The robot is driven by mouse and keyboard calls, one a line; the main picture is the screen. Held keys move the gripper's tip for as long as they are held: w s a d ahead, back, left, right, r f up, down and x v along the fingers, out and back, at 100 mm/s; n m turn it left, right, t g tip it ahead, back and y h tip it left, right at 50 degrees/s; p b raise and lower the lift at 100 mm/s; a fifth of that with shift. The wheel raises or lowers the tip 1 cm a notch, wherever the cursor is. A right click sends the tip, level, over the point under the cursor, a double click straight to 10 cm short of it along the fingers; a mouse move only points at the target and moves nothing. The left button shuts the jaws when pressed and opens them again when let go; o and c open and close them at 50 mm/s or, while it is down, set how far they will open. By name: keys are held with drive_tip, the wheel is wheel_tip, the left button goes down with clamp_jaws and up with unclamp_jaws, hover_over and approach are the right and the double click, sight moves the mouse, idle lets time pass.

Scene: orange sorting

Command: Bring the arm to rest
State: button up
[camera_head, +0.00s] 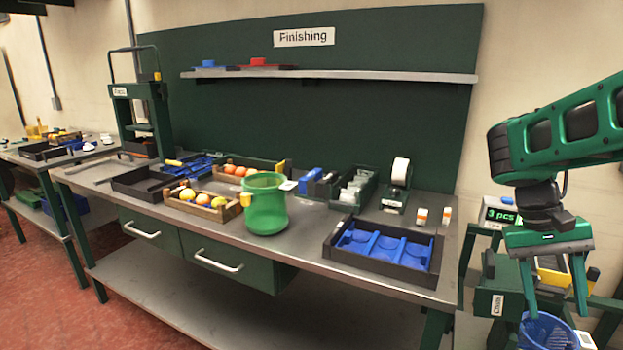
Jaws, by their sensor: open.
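My gripper (554,300) hangs at the right of the head view, fingers pointing down, beyond the right end of the workbench. Its two green fingers are apart with nothing held between them. My arm reaches in from the right edge above it. A wooden crate (222,213) with oranges and other fruit stands on the bench. A second crate with oranges (240,171) stands behind it. A green bucket (266,222) stands at the bench's front edge, beside the front crate.
A black tray with blue compartments (345,264) lies at the bench's right front. A blue basket (548,333) is below my gripper. A shelf (330,75) runs along the back panel.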

drive_tip(key=s+a+f+t+y, duration=0.2)
drive_tip(key=s+a+f+t, duration=0.2)
drive_tip(key=s, duration=0.7)
drive_tip(key=shift+s+a+m+y, duration=0.15)
drive_tip(key=shift+a+m+y, duration=0.2)
drive_tip(key=shift+a, duration=0.65)
drive_tip(key=shift+w+f, duration=0.2)
drive_tip(key=shift+w, duration=0.45)
